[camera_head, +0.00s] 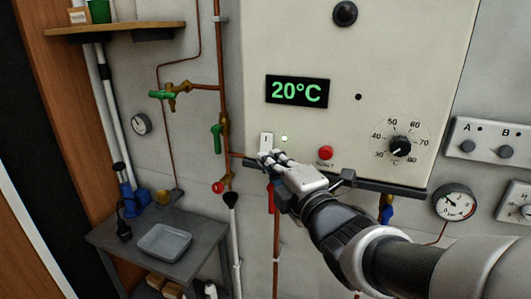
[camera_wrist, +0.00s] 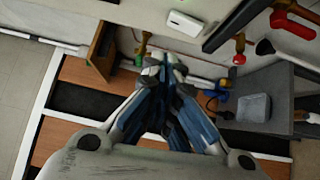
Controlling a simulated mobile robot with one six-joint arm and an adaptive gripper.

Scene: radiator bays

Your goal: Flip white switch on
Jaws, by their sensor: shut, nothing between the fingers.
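The white switch (camera_head: 266,141) is a small upright rocker with a dark mark, low on the left of the cream boiler panel (camera_head: 370,50). In the wrist view the switch (camera_wrist: 184,22) juts from the panel near the top. My gripper (camera_head: 270,157) is shut and empty, its fingertips just below the switch and partly overlapping its lower end in the head view. In the wrist view my gripper (camera_wrist: 165,68) points up toward the switch, apart from it in the picture. I cannot tell whether they touch.
A red button (camera_head: 325,152) and a black dial (camera_head: 400,146) sit right of my gripper on the panel. The display (camera_head: 297,91) reads 20°C. Copper pipes with valves run left of the panel. A grey table (camera_head: 205,236) with a tray (camera_head: 165,242) stands lower left.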

